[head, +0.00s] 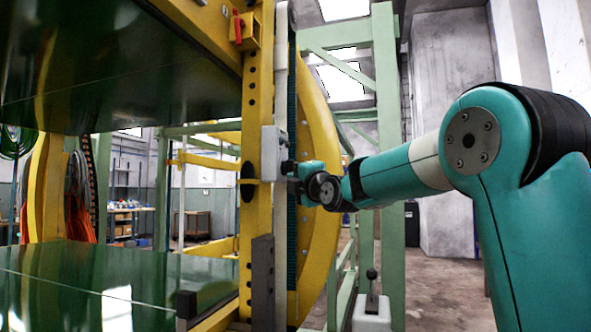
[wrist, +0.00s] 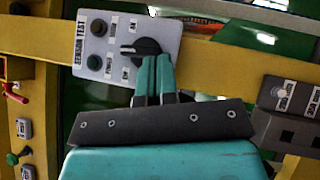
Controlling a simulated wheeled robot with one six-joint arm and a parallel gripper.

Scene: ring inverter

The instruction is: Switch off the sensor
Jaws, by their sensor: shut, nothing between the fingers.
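A grey control box (wrist: 103,36) with a label that seems to read "SENSOR TEST" is mounted on the yellow frame in the wrist view. It carries two dark round buttons, an upper one (wrist: 97,27) and a lower one (wrist: 95,62), and a black rotary knob (wrist: 148,47) with a white pointer mark facing left. My gripper (wrist: 155,60) is shut and empty, its teal fingertips at the knob's lower edge, covering part of it. I cannot tell whether they touch. In the head view, a light grey box (head: 272,139) sits on the yellow post, with my gripper (head: 288,170) close beside it.
Another grey labelled box (wrist: 287,97) is at the right of the wrist view. A red handle (wrist: 15,92) and a green button (wrist: 13,159) are at the left. In the head view, a yellow post (head: 257,90) stands beside the arm, and a grey lever box (head: 371,312) is below.

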